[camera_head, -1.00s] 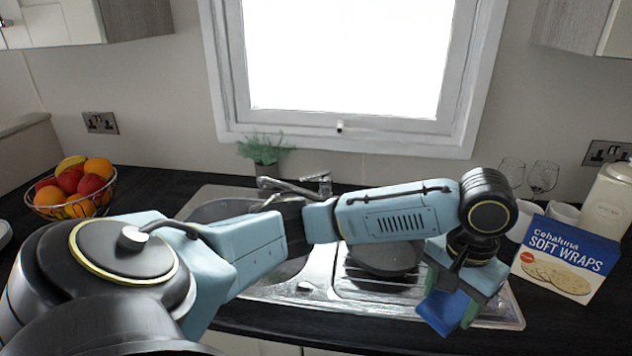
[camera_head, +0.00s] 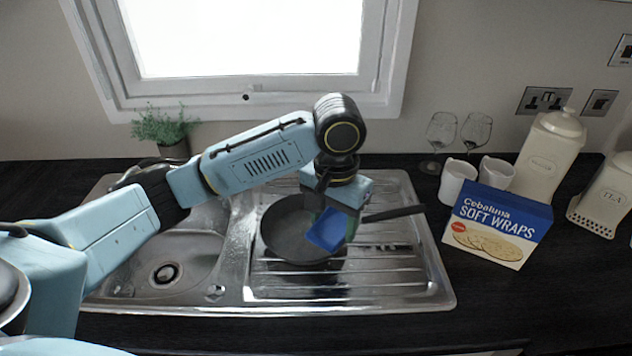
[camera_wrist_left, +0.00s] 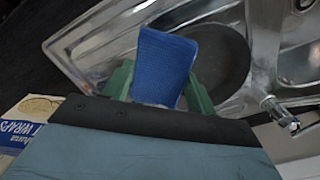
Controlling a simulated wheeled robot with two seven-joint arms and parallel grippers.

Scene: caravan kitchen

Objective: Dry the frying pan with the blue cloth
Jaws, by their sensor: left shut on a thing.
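The dark frying pan (camera_head: 281,225) sits on the steel drainer, its handle (camera_head: 392,213) pointing right. It also shows in the left wrist view (camera_wrist_left: 223,58). My left gripper (camera_head: 336,222) is shut on the blue cloth (camera_head: 325,232) and holds it over the right part of the pan. In the left wrist view the cloth (camera_wrist_left: 163,65) stands out between the green fingers of the left gripper (camera_wrist_left: 160,92). I cannot tell whether the cloth touches the pan. My right gripper is not in view.
The sink bowl (camera_head: 165,265) is left of the pan, and the tap (camera_wrist_left: 282,116) shows in the left wrist view. A soft wraps box (camera_head: 497,228), white mugs (camera_head: 457,181), glasses (camera_head: 440,132) and canisters (camera_head: 548,152) stand to the right. A plant (camera_head: 163,130) is behind the sink.

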